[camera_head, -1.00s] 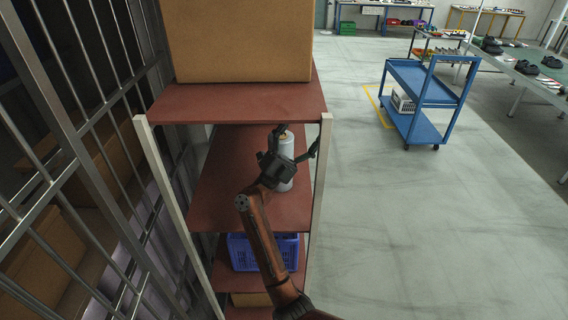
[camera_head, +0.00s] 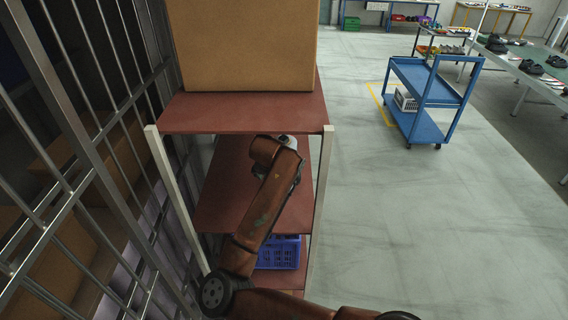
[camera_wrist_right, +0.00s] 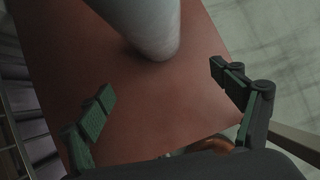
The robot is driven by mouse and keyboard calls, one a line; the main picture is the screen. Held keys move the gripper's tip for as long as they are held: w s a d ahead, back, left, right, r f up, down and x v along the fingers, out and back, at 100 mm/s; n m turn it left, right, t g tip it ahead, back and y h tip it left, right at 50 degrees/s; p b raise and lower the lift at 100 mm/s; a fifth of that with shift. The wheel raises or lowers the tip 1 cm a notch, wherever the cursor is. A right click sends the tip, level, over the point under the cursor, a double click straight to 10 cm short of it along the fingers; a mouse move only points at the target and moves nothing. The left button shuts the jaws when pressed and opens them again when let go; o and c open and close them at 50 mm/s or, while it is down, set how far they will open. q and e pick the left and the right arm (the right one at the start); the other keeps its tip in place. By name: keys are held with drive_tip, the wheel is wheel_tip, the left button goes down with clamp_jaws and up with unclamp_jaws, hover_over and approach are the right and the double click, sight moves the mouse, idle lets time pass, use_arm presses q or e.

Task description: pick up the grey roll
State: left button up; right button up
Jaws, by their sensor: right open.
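The grey roll (camera_head: 288,141) is on the middle red-brown shelf (camera_head: 225,200) in the head view. Only its pale top shows there, and my right arm covers the rest. In the right wrist view the roll (camera_wrist_right: 150,22) stands on the shelf at the top of the picture, its upper part cut off. My right gripper (camera_wrist_right: 161,80) is open and empty. Its two dark fingers are spread wide, and the roll's base is just beyond the gap between them, apart from both. In the head view this gripper is hidden behind my arm. My left gripper is not in view.
A large cardboard box (camera_head: 248,45) stands on the upper shelf (camera_head: 245,113), close above. Shelf posts (camera_head: 323,185) flank the space. A blue crate (camera_head: 279,253) is below. A metal barred frame (camera_head: 75,150) is at the left. Open floor and a blue trolley (camera_head: 425,95) lie right.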

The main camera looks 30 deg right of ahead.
drive_tip(key=w+d+p, duration=0.6)
drive_tip(key=w+d, duration=0.1)
drive_tip(key=shift+w+f, duration=0.2)
drive_tip(key=shift+f, duration=0.25)
drive_tip(key=shift+a, duration=0.1)
drive_tip(key=shift+c, duration=0.3)
drive_tip(key=c, duration=1.7)
drive_tip(key=shift+w+r, duration=0.1)
drive_tip(key=shift+c, duration=0.2)
